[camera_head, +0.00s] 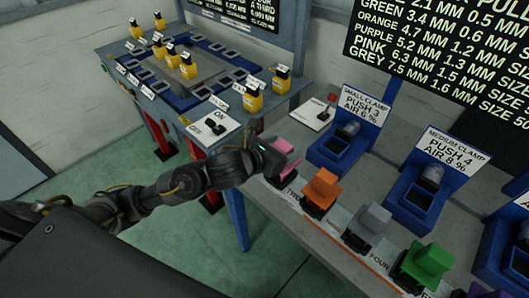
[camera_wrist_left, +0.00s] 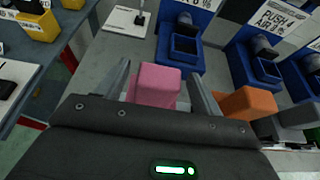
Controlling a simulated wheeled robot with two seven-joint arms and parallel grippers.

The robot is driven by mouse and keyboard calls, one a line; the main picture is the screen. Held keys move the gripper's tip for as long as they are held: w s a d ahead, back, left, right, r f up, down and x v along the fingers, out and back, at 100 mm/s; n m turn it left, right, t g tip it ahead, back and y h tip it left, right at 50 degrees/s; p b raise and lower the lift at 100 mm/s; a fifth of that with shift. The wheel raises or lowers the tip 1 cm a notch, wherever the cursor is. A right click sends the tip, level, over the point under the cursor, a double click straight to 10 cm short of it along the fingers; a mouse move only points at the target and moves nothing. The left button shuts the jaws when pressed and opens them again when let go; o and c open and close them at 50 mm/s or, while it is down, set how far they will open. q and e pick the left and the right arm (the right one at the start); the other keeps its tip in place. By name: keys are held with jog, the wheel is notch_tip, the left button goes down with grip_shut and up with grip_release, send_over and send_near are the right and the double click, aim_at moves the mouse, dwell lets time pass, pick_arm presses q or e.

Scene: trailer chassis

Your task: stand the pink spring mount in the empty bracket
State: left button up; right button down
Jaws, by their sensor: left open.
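In the left wrist view the pink mount (camera_wrist_left: 156,84) lies between the two fingers of my left gripper (camera_wrist_left: 157,75). The fingers are apart, with a visible gap on each side of the pink block. In the head view my left gripper (camera_head: 271,156) covers part of the mount. My right gripper is out of view. Several dark blue brackets (camera_head: 203,102) sit on the left table; I cannot tell which one is meant.
An orange block (camera_head: 322,188), a grey block (camera_head: 369,223) and a green block (camera_head: 429,260) continue the row. Blue clamp stations (camera_head: 338,148) stand behind them. Yellow labelled units (camera_head: 253,100) and a switch plate (camera_head: 209,127) are on the left table. Green floor separates the benches.

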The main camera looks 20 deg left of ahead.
pick_arm(q)
jog(key=p+v, duration=0.5)
jog(key=v, duration=0.4)
jog(key=shift+s, duration=0.2)
jog(key=shift+a+f, duration=0.1)
